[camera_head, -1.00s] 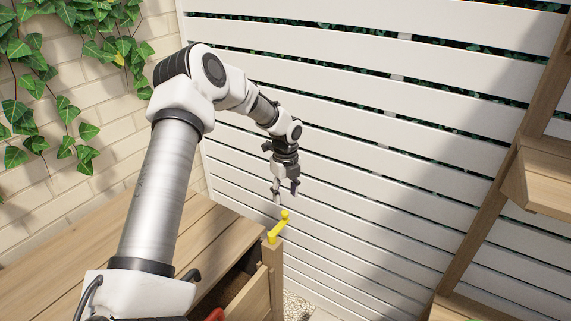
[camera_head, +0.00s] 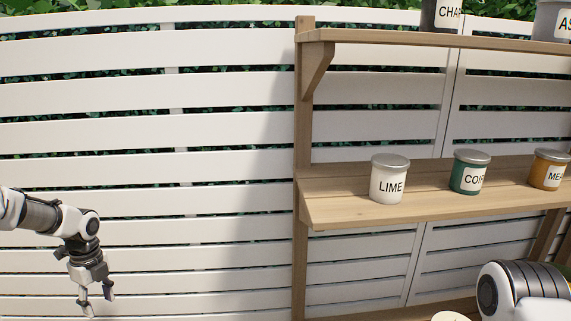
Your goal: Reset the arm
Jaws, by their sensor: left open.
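My left gripper (camera_head: 98,298) hangs at the lower left of the head view, fingers pointing down. Its fingers are apart and nothing shows between them. It is in front of the white slatted fence, well to the left of the shelf. Part of my right arm shows at the lower right corner, but its gripper is out of view.
A wooden shelf unit (camera_head: 340,207) stands at the right. Its middle board holds a white LIME jar (camera_head: 389,184), a green jar (camera_head: 468,178) and an orange jar (camera_head: 548,173). Dark (camera_head: 440,18) and grey (camera_head: 553,24) containers stand above. The white fence (camera_head: 150,140) is behind.

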